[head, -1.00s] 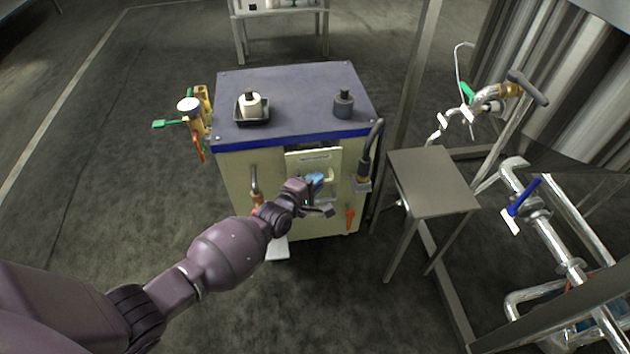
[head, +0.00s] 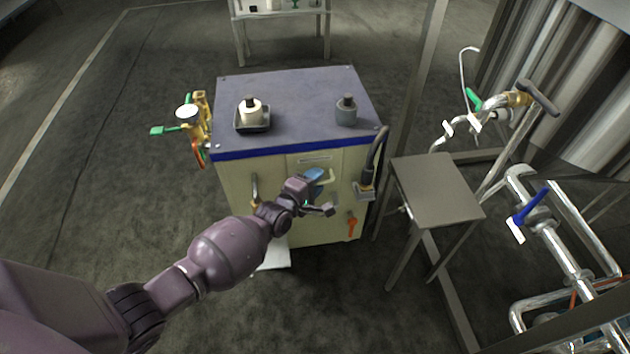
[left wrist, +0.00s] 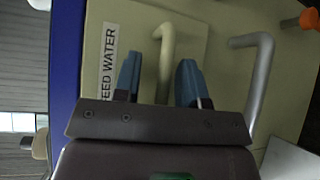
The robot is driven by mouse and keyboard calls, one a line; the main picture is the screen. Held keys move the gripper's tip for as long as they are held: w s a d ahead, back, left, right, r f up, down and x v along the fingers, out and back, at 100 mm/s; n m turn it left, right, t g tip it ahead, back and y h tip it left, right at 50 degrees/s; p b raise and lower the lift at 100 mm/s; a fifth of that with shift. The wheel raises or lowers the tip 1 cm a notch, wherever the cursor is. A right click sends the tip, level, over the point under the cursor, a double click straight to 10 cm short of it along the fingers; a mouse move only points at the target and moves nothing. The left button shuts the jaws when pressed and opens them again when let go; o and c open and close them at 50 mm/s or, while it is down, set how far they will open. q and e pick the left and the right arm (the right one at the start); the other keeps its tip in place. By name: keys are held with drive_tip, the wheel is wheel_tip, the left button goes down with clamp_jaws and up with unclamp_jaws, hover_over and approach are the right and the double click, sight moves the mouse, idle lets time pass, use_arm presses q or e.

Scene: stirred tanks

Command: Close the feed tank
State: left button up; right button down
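The feed tank (head: 235,178) is a beige cabinet with a purple-blue top. Its front panel (head: 297,164), labelled "FEED WATER" in the left wrist view (left wrist: 108,62), looks about flush with the cabinet front. A pale bent handle (left wrist: 166,50) stands out from this panel. My left gripper (head: 320,190) is at the panel, its blue fingers apart on either side of the handle in the left wrist view (left wrist: 160,75). It is open; contact with handle or panel cannot be told. My right gripper is not in view.
A dish with a white bottle (head: 250,111) and a grey bottle (head: 346,112) stand on top. A grey pipe (left wrist: 262,85) and an orange lever (head: 351,226) are on the front. A small metal table (head: 437,190) and piping stand right; floor at left is clear.

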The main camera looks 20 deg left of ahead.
use_arm(q)
drive_tip(key=shift+s, duration=0.15)
drive_tip(key=shift+s, duration=0.2)
drive_tip(key=p+v, duration=0.3)
drive_tip(key=v, duration=0.7)
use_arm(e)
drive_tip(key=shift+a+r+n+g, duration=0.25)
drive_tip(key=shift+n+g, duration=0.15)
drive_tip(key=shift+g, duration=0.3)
use_arm(q)
drive_tip(key=shift+a, duration=0.1)
